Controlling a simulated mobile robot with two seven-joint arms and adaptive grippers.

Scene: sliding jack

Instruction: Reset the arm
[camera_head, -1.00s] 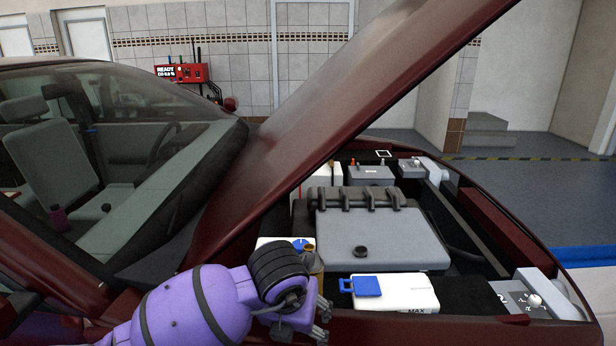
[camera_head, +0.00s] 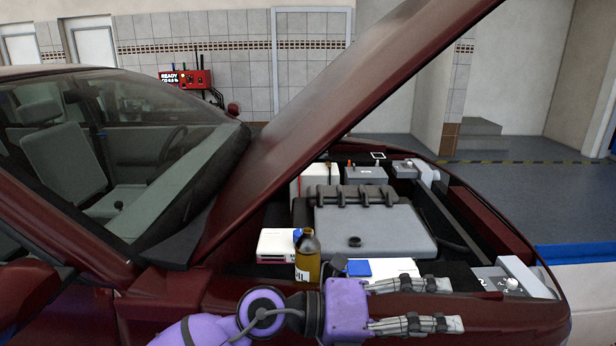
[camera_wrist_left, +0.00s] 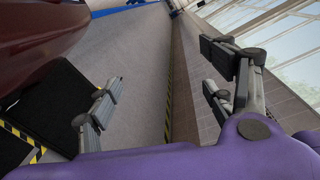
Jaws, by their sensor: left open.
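My left arm comes in from the lower left in the head view. Its purple left gripper (camera_head: 440,304) is open and empty, with its fingers pointing right, in front of the car's engine bay. In the left wrist view the two fingers of the left gripper (camera_wrist_left: 165,105) stand wide apart with only floor and wall behind them. My right gripper is not in view.
The dark red car (camera_head: 130,296) has its hood (camera_head: 340,100) raised. In the bay are a grey engine cover (camera_head: 372,226), a brown bottle (camera_head: 308,258) and a white reservoir with a blue cap (camera_head: 358,268). A red charger (camera_head: 190,79) hangs on the wall.

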